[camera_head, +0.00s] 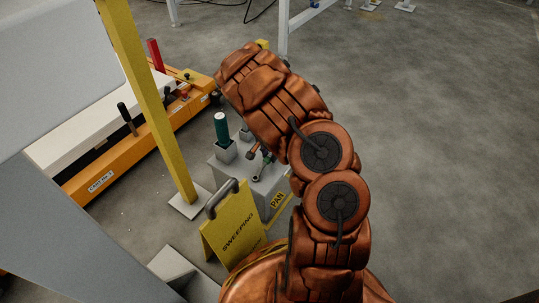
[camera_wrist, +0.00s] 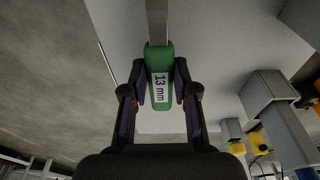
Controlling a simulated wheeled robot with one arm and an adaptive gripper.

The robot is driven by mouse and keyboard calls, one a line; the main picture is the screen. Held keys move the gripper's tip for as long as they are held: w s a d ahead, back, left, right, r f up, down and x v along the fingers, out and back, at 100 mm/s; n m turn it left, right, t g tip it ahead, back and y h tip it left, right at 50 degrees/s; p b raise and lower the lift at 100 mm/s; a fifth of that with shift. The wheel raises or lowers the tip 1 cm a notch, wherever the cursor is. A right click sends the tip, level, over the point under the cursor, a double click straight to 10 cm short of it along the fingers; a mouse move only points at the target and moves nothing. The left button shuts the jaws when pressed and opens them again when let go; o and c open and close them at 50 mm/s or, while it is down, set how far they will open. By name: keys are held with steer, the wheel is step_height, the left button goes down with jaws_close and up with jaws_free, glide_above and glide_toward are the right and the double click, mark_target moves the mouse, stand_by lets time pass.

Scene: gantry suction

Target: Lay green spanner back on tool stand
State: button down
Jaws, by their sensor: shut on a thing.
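The green spanner, labelled 13 mm (camera_wrist: 160,92), is between my gripper's two fingers (camera_wrist: 161,84) in the wrist view, its metal shaft running up out of the picture. In the head view its grey end (camera_head: 258,178) shows over the top of the grey tool stand (camera_head: 237,176), with a bit of green near my arm. I cannot tell whether it touches the stand. My gripper is shut on the green handle; in the head view my arm mostly hides it. The stand's pale top (camera_wrist: 112,20) lies behind the spanner in the wrist view.
A green-handled tool (camera_head: 221,127) stands upright in a grey holder on the stand. A yellow sweeping sign (camera_head: 233,226) is in front, and a yellow post (camera_head: 150,100) rises on the left. An orange-framed bench (camera_head: 110,175) is farther left. Floor on the right is clear.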

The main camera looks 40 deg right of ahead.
steer(key=shift+f, duration=0.15)
steer(key=c, duration=0.9)
jaws_free()
